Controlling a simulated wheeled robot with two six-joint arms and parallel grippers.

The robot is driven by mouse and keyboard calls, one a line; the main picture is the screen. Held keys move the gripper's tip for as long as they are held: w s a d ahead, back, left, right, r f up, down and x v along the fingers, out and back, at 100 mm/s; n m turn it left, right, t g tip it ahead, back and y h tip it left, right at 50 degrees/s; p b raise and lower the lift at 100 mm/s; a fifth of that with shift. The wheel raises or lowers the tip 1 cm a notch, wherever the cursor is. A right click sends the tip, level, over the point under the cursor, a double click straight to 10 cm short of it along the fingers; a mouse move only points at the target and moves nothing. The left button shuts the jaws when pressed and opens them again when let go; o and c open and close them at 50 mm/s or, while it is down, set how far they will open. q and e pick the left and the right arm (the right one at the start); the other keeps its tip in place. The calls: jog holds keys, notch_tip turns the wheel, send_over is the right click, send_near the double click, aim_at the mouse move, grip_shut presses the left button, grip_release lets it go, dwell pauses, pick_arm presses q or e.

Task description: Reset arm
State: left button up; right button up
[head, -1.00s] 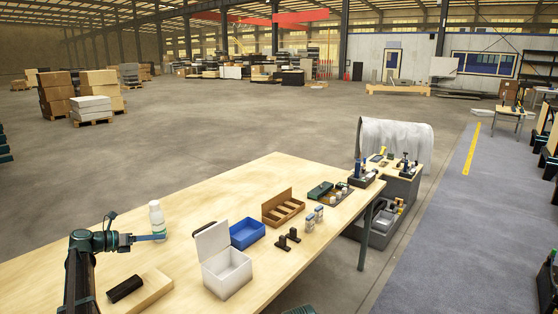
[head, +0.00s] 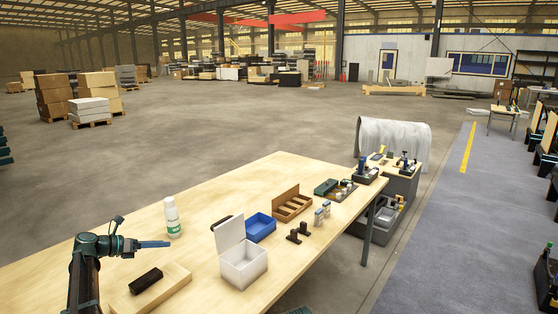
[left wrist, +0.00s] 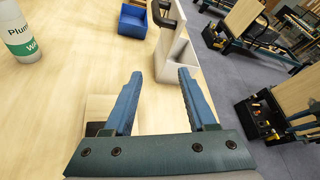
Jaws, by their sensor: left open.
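My left gripper (head: 153,244) is above the near left part of the wooden table (head: 110,245), with nothing between its fingers. In the left wrist view its two blue fingers (left wrist: 160,74) are spread apart. A white bottle (head: 173,220) with a green label stands upright on the table, just beyond and to the right of the gripper; it also shows in the left wrist view (left wrist: 18,38). A white box (head: 243,268) with its lid raised stands farther right, apart from the gripper.
A dark block (head: 146,281) lies on a wooden board (head: 172,286) near the gripper. A grey cart (head: 400,185) is past the table's right end.

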pick_arm(q)
jog(key=s+d+f+m+g+y, duration=0.2)
jog(key=s+d+f+m+g, duration=0.15)
jog(key=s+d+m, duration=0.5)
jog(key=s+d+f+m+g+y, duration=0.15)
jog(key=s+d+f+m, duration=0.3)
jog(key=d, duration=0.75)
jog(key=s+d+f+m+g+y, duration=0.25)
jog(key=s+d+m, duration=0.4)
jog(key=d, duration=0.35)
jog(key=s+d+f+m+y, duration=0.1)
jog(key=s+d+m+y, duration=0.1)
jog(key=s+m, duration=0.5)
jog(key=s+d+f+m+g+y, duration=0.1)
jog(key=s+m+y, duration=0.3)
jog(key=s+m, duration=0.4)
jog(key=shift+s+d+f+p, duration=0.3)
jog(key=shift+s+d, duration=0.2)
jog(key=shift+s, duration=0.55)
